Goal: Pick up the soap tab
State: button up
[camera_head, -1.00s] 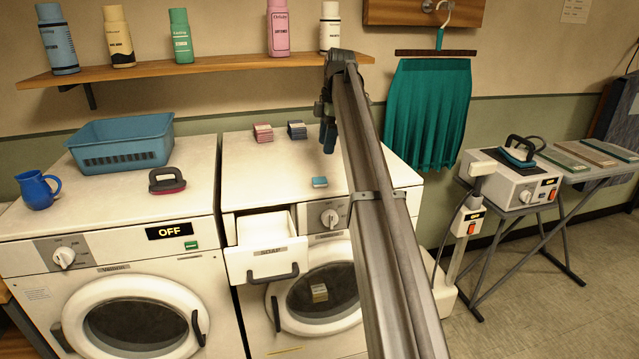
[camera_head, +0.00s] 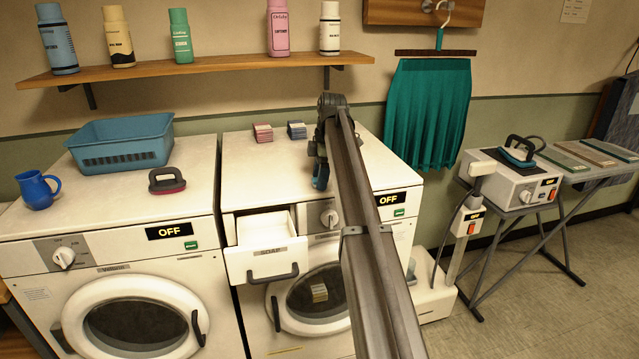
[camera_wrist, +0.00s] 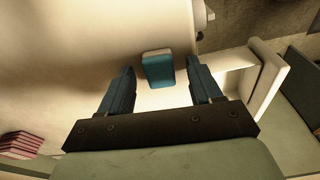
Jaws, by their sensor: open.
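The soap tab is a small blue block with a light side edge. In the wrist view the tab (camera_wrist: 158,69) lies on the white top of the right washer, close to the edge. My gripper (camera_head: 320,177) is open above the front part of that washer top. In the wrist view its two dark blue fingers (camera_wrist: 162,76) stand apart, with the tab showing between their tips and free space on both sides. I cannot tell how far the tips are above the surface. In the head view my gripper hides most or all of the tab.
The soap drawer (camera_head: 265,229) stands open at the washer's front, near the tab. A pink stack (camera_head: 263,132) and a blue stack (camera_head: 297,129) sit at the back of the washer top. The left washer carries a blue basket (camera_head: 122,145), a brush (camera_head: 166,180) and a mug (camera_head: 37,190).

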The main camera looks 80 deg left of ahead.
jog(key=c, duration=1.1)
